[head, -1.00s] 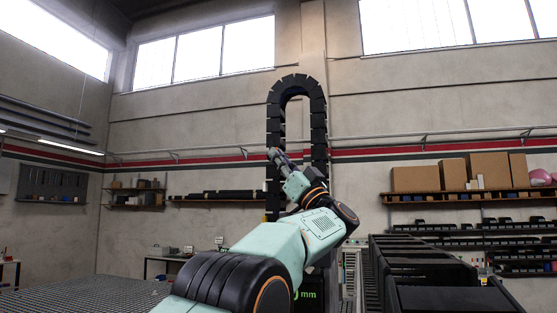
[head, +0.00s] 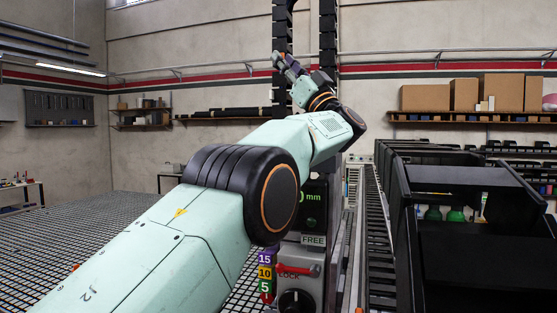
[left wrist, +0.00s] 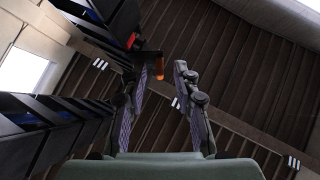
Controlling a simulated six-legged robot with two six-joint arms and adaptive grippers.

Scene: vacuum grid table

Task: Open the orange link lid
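The black link chain (head: 323,50) stands upright behind my left arm in the head view; its top is out of frame. In the left wrist view the chain's dark links (left wrist: 105,20) run down the left side. My right gripper is not in view.
A gauge panel marked FREE (head: 313,240) and a red lock lever (head: 297,270) stand below my arm. Black bins (head: 455,200) fill the right side.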

